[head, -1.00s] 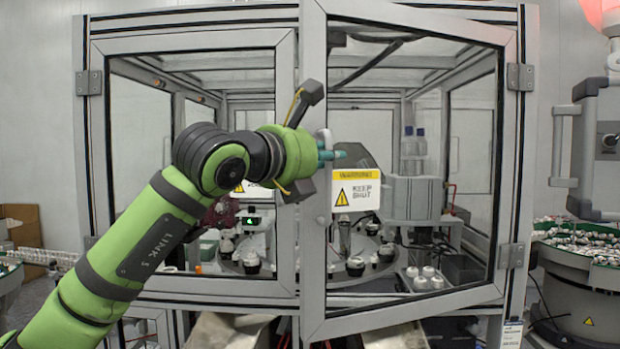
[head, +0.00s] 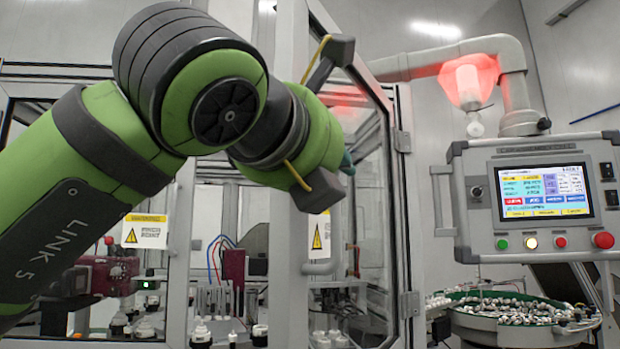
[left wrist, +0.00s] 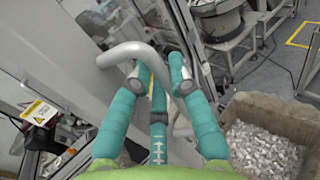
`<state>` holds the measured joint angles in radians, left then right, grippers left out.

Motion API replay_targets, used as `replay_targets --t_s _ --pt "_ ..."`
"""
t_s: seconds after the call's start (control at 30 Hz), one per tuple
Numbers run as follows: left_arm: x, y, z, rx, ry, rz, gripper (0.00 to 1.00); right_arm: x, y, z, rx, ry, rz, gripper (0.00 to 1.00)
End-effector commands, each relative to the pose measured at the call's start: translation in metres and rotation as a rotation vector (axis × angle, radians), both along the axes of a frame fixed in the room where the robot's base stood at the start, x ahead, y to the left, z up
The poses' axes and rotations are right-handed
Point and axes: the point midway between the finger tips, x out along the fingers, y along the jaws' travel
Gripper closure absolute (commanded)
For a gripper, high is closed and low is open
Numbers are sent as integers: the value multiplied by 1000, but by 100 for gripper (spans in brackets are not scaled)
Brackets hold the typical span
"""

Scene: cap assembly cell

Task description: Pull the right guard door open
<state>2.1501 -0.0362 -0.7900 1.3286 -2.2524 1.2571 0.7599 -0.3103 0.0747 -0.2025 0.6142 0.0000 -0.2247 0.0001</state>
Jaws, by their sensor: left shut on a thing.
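The right guard door (head: 287,215) stands swung outward, seen at a steep angle, with its hinges on the right and a warning label on its frame. In the left wrist view, the teal fingers of my left gripper (left wrist: 156,76) are shut around the curved grey door handle (left wrist: 128,50). My right gripper is in neither view.
A control panel (head: 540,195) stands to the right, above a feeder bowl (head: 510,320) of small parts. A red lamp (head: 470,80) hangs above. A brown bin (left wrist: 245,108) of metal pieces stands at the right in the left wrist view.

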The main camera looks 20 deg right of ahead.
Motion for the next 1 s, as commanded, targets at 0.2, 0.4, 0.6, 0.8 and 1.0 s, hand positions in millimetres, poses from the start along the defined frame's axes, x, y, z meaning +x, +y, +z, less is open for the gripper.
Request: replay_targets --t_s 0.2,0.4,0.6,0.8,1.0 --pt "-2 0 2 -3 -2 -2 100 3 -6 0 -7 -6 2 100" --pt "-1 0 2 -3 -3 -2 70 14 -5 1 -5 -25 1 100" --pt "-1 0 1 -2 -2 -1 70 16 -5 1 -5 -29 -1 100" --pt "-6 5 1 -1 -3 -1 70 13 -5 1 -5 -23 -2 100" --pt "-33 28 2 -2 -6 -1 70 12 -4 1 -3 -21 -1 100"
